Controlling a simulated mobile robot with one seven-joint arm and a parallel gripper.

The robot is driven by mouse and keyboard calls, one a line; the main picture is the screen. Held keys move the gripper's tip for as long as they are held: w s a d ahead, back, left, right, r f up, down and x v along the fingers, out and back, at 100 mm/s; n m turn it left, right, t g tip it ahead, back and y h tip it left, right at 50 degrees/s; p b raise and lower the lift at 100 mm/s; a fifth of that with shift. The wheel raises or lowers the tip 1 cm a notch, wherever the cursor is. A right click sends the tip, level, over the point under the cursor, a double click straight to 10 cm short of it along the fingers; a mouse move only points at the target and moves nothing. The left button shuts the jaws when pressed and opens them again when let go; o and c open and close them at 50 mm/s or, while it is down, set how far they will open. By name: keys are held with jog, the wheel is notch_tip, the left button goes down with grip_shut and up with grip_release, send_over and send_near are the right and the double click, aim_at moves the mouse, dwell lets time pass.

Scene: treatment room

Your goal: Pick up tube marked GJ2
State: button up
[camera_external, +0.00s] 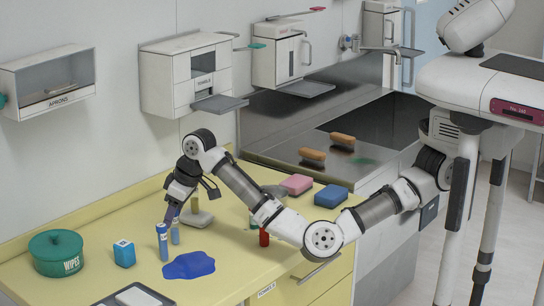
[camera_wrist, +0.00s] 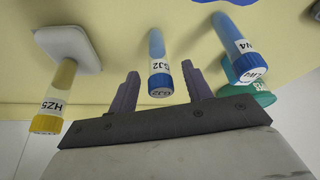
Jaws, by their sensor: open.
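The tube marked GJ2 (camera_wrist: 158,66) has a clear blue body, a white label and a blue cap. In the wrist view it stands between the two fingers of my gripper (camera_wrist: 160,80), which is open, with visible gaps on both sides. In the external view my gripper (camera_external: 174,210) points down over the yellow counter, at a blue tube (camera_external: 175,232) that appears to be GJ2; it partly hides this tube.
Close by stand a blue tube (camera_wrist: 234,45) with a partly readable label and the yellow-capped tube HZ5 (camera_wrist: 54,98). A white block (camera_external: 201,220), blue box (camera_external: 124,254), green wipes tub (camera_external: 56,254), red tube (camera_external: 264,238) and flat blue patch (camera_external: 188,266) are around.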

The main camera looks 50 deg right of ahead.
grip_shut()
dwell(0.3)
